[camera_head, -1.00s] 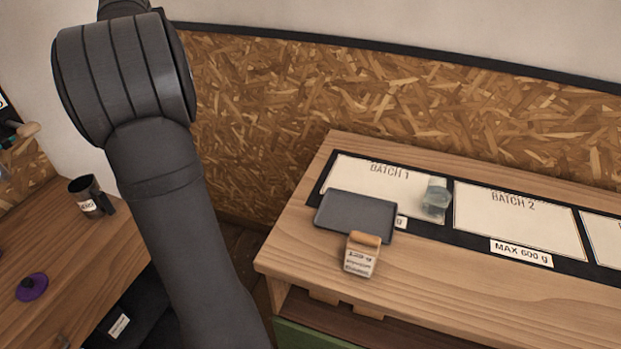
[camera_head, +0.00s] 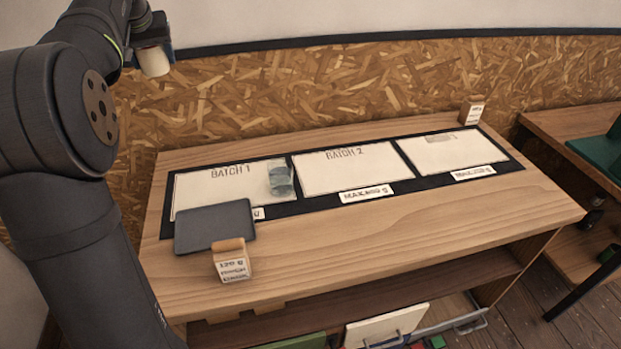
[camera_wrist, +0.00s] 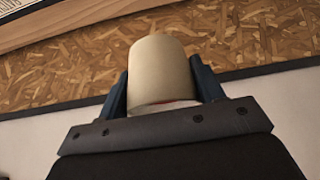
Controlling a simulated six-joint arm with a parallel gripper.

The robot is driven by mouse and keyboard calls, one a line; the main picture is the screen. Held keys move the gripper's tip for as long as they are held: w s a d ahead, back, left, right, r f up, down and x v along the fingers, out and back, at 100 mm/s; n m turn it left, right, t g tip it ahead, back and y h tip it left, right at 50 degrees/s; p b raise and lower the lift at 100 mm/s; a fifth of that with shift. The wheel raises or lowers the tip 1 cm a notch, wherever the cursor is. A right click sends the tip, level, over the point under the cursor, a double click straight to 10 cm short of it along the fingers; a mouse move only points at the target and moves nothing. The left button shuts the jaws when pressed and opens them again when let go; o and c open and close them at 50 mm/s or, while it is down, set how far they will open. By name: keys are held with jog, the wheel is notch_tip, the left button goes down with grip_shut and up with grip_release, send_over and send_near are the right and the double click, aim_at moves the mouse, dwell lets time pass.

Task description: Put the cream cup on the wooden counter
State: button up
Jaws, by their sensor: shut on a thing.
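The cream cup (camera_wrist: 161,70) is between the two blue fingers of my gripper (camera_wrist: 160,92) in the wrist view. The gripper is shut on it. In the head view the cup (camera_head: 152,61) shows at the upper left, held up in front of the wall, with my gripper (camera_head: 158,48) partly hidden by my arm. The wooden counter (camera_head: 400,235) stands below and to the right, and the cup is apart from it.
On the counter are a dark mat with BATCH 1 and BATCH 2 panels (camera_head: 345,167), a glass jar (camera_head: 280,178), a grey tray (camera_head: 214,228) and a labelled block (camera_head: 232,260). Another small block (camera_head: 472,110) stands at the back right. The front right of the counter is clear.

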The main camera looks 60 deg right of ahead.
jog(key=s+d+m+g+h, duration=0.1)
jog(key=s+d+m, duration=0.2)
jog(key=s+d, duration=1.1)
send_near(228, 168)
jog(key=shift+w+d+f, duration=0.15)
jog(key=shift+w+d, duration=0.6)
jog(key=shift+d, duration=0.3)
jog(key=shift+f, duration=2)
jog(key=shift+f, duration=0.1)
jog(key=o, duration=0.6)
jog(key=shift+f, duration=0.1)
jog(key=shift+c, duration=0.2)
jog(key=o, duration=0.4)
jog(key=shift+o, duration=0.2)
